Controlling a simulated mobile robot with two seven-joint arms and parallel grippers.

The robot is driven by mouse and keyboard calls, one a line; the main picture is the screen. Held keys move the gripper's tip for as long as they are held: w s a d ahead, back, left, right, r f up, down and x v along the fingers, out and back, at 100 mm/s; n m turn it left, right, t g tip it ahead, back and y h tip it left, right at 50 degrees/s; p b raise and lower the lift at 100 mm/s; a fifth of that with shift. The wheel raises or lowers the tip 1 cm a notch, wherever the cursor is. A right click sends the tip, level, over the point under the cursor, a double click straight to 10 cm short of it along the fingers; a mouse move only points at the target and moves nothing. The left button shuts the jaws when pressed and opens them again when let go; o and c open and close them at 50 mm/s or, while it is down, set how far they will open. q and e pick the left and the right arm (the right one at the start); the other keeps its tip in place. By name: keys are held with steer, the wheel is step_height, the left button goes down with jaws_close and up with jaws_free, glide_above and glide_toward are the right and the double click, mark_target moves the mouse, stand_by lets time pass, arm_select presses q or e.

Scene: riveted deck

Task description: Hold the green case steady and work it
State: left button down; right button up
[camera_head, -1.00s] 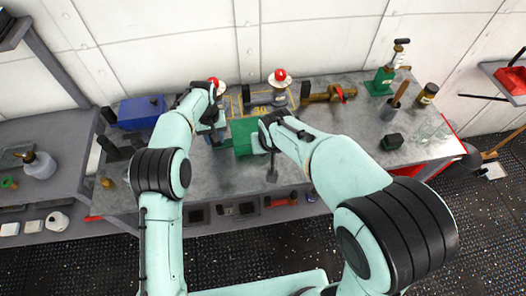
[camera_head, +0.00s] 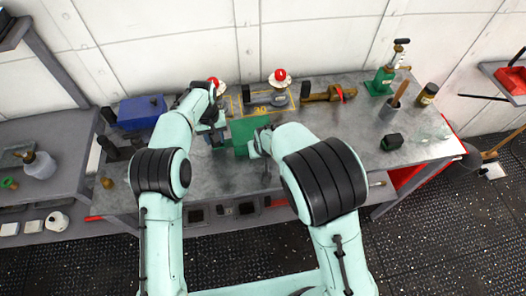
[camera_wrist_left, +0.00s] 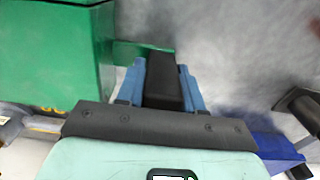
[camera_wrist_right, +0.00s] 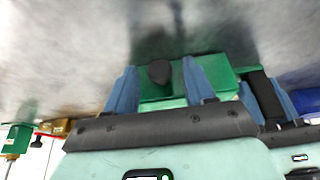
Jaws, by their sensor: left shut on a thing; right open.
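The green case (camera_head: 240,130) stands on the metal workbench between my two grippers. In the left wrist view its box-like body (camera_wrist_left: 55,50) fills the upper left. My left gripper (camera_head: 214,136) is at its left side, its blue fingers shut on a black handle (camera_wrist_left: 165,82) beside a flat green part. My right gripper (camera_head: 262,142) is at the case's right side. In the right wrist view its fingers are open, one on each side of a round black knob (camera_wrist_right: 160,72) in front of the green case (camera_wrist_right: 215,78). Contact with the knob cannot be told.
Behind the case stand red-topped fixtures (camera_head: 280,79) and a brass part (camera_head: 325,94). A blue box (camera_head: 140,112) lies to the left. A black block (camera_head: 392,142), a grey cup (camera_head: 389,111) and a green press (camera_head: 382,80) stand to the right. The bench front is mostly clear.

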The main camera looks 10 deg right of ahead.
steer(key=shift+f, duration=0.1)
jaws_close()
steer(key=s, duration=0.7)
steer(key=shift+s+d, duration=0.1)
arm_select(q)
steer(key=shift+w, duration=0.1)
arm_select(e)
jaws_free()
